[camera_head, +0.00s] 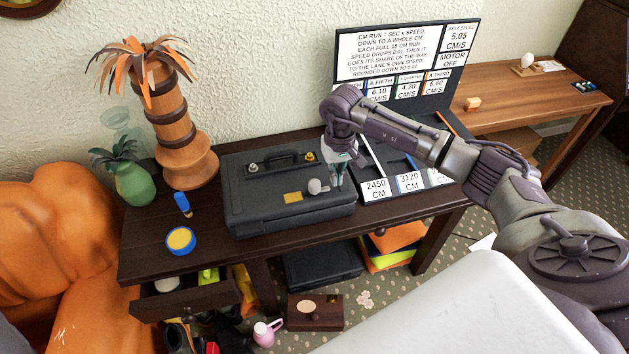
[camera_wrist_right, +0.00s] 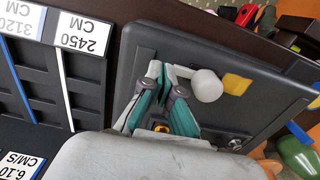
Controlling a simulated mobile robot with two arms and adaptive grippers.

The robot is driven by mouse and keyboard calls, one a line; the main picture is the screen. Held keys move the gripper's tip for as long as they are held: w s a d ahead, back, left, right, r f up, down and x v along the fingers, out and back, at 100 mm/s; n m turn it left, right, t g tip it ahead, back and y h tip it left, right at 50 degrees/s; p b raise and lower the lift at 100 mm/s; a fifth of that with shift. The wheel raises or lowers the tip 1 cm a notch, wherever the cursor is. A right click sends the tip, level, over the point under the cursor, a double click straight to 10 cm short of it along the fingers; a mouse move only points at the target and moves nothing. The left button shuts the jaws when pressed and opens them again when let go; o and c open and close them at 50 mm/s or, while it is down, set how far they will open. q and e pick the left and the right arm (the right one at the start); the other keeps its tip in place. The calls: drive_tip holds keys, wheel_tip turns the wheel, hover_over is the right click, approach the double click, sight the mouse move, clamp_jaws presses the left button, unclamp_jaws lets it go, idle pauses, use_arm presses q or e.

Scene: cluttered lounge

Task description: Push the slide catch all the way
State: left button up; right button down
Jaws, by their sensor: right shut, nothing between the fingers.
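A dark closed case (camera_head: 255,215) lies on the dark table. A pale grey knob with a short stem, seemingly the slide catch (camera_head: 315,186), sits on its lid beside a yellow label (camera_head: 292,197); the catch also shows in the right wrist view (camera_wrist_right: 207,85). My right gripper (camera_head: 337,183) is shut and empty, pointing down over the case's right part, just right of the knob. In the wrist view its teal-padded fingers (camera_wrist_right: 162,72) are close beside the knob's stem; I cannot tell if they touch. My left gripper is not in view.
A display board with lanes (camera_head: 385,52) stands right of the case. A carved palm trunk (camera_head: 181,135), a green pineapple ornament (camera_head: 132,182), a blue-yellow round tin (camera_head: 181,240) and a small blue item (camera_head: 183,204) stand left. An open drawer (camera_head: 188,300) juts out below.

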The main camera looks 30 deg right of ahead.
sight(315, 182)
drive_tip(key=shift+a, duration=0.2)
drive_tip(key=shift+w+a+b, duration=0.15)
drive_tip(key=shift+a, duration=0.4)
drive_tip(key=shift+w+a+b, duration=0.15)
drive_tip(key=shift+a, duration=0.65)
drive_tip(key=shift+w+a+b, duration=0.15)
drive_tip(key=shift+w+a, duration=0.05)
drive_tip(key=shift+a, duration=0.4)
drive_tip(key=shift+w+a+b, duration=0.15)
drive_tip(key=shift+a, duration=0.4)
drive_tip(key=shift+s+d+b, duration=0.2)
drive_tip(key=shift+d+b, duration=0.1)
drive_tip(key=shift+d, duration=0.5)
wheel_tip(315, 182, up, 7)
drive_tip(key=p, duration=0.3)
drive_tip(key=shift+a, duration=0.1)
